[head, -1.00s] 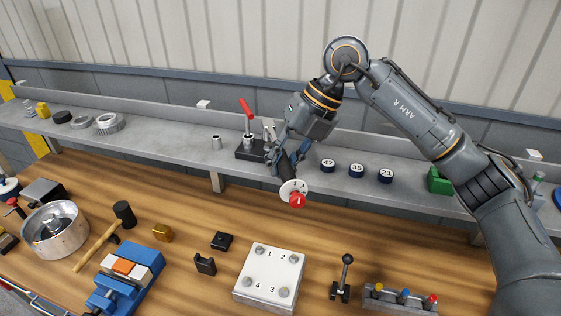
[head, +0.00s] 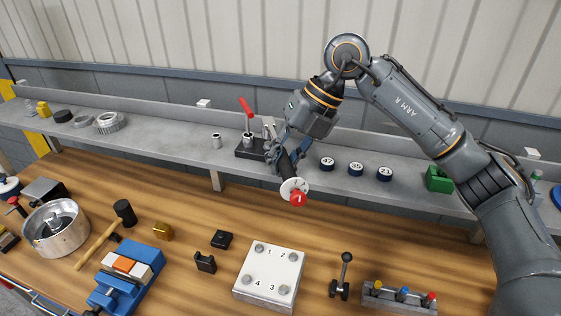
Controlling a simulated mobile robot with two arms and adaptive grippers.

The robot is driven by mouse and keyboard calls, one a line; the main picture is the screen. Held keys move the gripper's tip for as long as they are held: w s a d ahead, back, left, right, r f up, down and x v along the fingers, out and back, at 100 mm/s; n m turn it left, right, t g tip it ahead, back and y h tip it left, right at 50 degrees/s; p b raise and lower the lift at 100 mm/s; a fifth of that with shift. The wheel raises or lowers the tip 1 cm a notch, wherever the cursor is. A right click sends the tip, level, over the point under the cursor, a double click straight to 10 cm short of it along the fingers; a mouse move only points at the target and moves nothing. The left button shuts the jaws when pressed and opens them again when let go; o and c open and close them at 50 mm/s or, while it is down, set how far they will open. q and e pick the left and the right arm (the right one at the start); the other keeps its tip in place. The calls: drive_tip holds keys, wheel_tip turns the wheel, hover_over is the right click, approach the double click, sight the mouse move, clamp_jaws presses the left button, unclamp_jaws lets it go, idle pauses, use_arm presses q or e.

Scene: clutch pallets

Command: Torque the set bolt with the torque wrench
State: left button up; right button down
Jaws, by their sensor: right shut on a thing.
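My right gripper (head: 277,155) is shut on a dark handle that slants down towards the bench. At its lower end is a round white dial (head: 293,188) with a red part (head: 298,199); this looks like the torque wrench. It hangs in the air in front of the shelf, above and behind a white plate (head: 262,293). The plate lies on the bench and bears several bolts beside the numbers 1 to 4, such as the bolt by 1 (head: 259,248). The wrench and the bolts are apart. I cannot tell which bolt is the set one. My left gripper is out of view.
A black block with a red-handled piece (head: 247,107) stands on the grey shelf (head: 190,155) beside my gripper. Numbered dark cylinders (head: 356,169) are to its right. A lever (head: 343,270), a blue vise (head: 118,287) and small black blocks (head: 205,263) stand around the plate.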

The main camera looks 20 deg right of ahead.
drive_tip(key=shift+f, duration=0.1)
idle(0.6)
drive_tip(key=shift+f+b, duration=0.3)
drive_tip(key=shift+b, duration=0.15)
drive_tip(key=shift+s+f+b, duration=0.1)
drive_tip(key=shift+f+b, duration=0.6)
drive_tip(key=shift+f, duration=0.2)
idle(0.6)
drive_tip(key=shift+w+a+m+t, duration=0.2)
drive_tip(key=shift+a+m+t, duration=0.2)
drive_tip(key=shift+a+m, duration=0.55)
drive_tip(key=shift+a, duration=0.15)
drive_tip(key=shift+w+a+m+t+b, duration=0.2)
drive_tip(key=shift+a+m, duration=0.15)
drive_tip(key=shift+a, duration=0.15)
drive_tip(key=shift+w+a+m+t+b, duration=0.1)
drive_tip(key=shift+a+m+t+b, duration=0.15)
drive_tip(key=shift+a, duration=0.2)
